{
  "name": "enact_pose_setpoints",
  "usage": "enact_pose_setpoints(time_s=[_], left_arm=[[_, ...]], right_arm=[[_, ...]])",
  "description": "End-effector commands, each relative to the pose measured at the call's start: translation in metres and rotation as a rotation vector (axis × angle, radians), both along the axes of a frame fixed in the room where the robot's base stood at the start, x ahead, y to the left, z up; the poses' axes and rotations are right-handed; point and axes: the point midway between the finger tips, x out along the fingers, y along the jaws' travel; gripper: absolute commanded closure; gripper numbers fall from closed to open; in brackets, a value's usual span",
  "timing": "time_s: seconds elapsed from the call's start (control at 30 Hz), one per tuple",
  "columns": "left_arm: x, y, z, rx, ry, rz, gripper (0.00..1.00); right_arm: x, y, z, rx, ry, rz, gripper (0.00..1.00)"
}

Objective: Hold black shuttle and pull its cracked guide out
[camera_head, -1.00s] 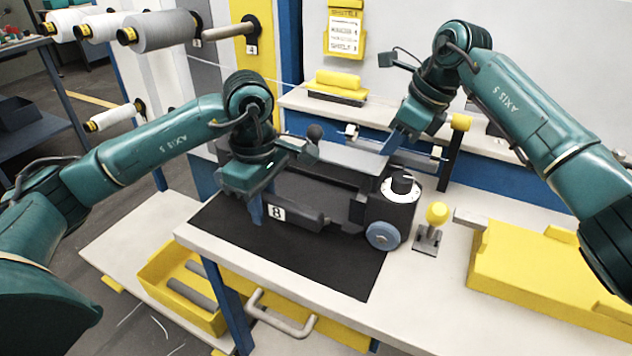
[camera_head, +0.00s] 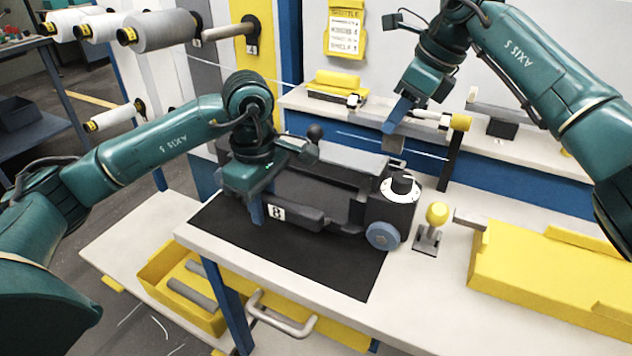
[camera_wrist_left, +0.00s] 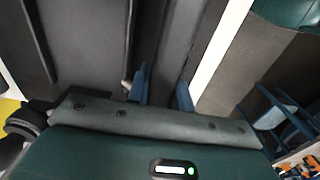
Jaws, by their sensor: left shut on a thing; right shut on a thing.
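The black shuttle (camera_head: 338,185) lies on the black mat (camera_head: 330,268), with a white "8" plate and a blue wheel at its right end. My left gripper (camera_head: 258,206) is shut on its near side, by the plate. In the left wrist view the blue fingers (camera_wrist_left: 162,88) straddle a dark wall. My right gripper (camera_head: 394,130) is above and behind the shuttle, its blue fingers shut on a small grey block (camera_head: 393,144), which looks like the cracked guide. The block appears clear of the shuttle. Any crack is too small to see.
A yellow-knobbed lever (camera_head: 435,222) stands right of the shuttle, beside a large yellow case (camera_head: 545,275). A black post with a yellow end (camera_head: 460,122) rises near the right gripper. The shelf behind carries a yellow block (camera_head: 338,82). The front bench has bare room.

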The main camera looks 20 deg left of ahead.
Motion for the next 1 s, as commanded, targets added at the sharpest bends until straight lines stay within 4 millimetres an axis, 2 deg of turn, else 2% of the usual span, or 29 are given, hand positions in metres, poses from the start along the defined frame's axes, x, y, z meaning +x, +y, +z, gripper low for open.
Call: enact_pose_setpoints(time_s=[0.3,0.8,1.0], left_arm=[[0.000,0.000,-0.001,0.000,0.000,-0.001,1.00],[0.000,0.000,-0.001,0.000,0.000,-0.001,1.00],[0.000,0.000,-0.001,0.000,0.000,-0.001,1.00]], right_arm=[[0.000,0.000,0.003,0.000,-0.001,0.001,1.00],[0.000,0.001,0.042,0.000,-0.001,0.001,1.00],[0.000,0.000,0.050,0.000,-0.001,0.000,1.00]])
